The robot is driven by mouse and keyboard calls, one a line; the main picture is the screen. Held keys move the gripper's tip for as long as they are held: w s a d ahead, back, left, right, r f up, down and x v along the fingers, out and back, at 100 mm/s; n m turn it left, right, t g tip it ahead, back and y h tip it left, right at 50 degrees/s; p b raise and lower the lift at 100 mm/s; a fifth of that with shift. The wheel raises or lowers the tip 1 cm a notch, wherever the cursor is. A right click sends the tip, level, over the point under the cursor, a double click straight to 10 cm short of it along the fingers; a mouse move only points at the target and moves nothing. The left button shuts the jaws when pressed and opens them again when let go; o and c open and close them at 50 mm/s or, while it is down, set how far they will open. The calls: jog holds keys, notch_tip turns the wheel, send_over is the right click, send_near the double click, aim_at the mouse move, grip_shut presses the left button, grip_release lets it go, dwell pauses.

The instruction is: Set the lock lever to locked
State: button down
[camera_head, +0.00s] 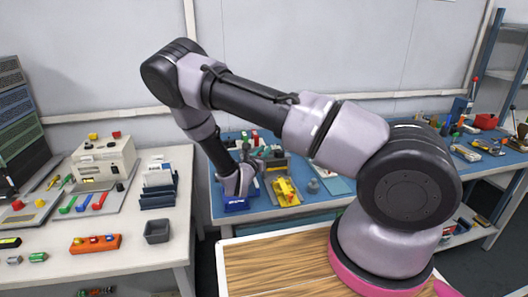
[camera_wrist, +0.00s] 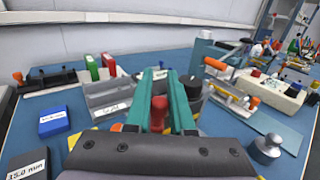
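My gripper (camera_wrist: 160,73) has two teal fingers that stand apart in the wrist view. A red knob (camera_wrist: 158,112), which looks like a lever handle, shows upright between them. I cannot tell whether the fingers press on it or are just around it, nor its locked or unlocked position. Yellow parts show at the base of the fingers, and the dark gripper body hides what lies under the knob. In the head view my gripper (camera_head: 240,182) is low over the blue-topped bench (camera_head: 318,212), left of a yellow fixture (camera_head: 284,190).
In the wrist view, a blue box (camera_wrist: 54,121) and a labelled block (camera_wrist: 27,164) lie left. A grey tray (camera_wrist: 108,101) with green and red blocks is behind. A metal weight (camera_wrist: 265,148) and a clamp fixture (camera_wrist: 232,97) stand right. The bench between is partly clear.

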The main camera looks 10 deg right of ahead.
jog(key=shift+s+d+n+t+y, duration=0.1)
jog(key=shift+n+t+y, duration=0.45)
jog(key=shift+n+y, duration=0.45)
jog(key=shift+d+n+t+y, duration=0.1)
jog(key=shift+n+t+y, duration=0.5)
jog(key=shift+y, duration=0.7)
jog(key=c, duration=0.8)
grip_release()
jog(key=shift+o, duration=0.2)
jog(key=shift+a, duration=0.1)
jog(key=v, duration=1)
jog(key=shift+s, duration=0.35)
jog(key=shift+a, duration=0.1)
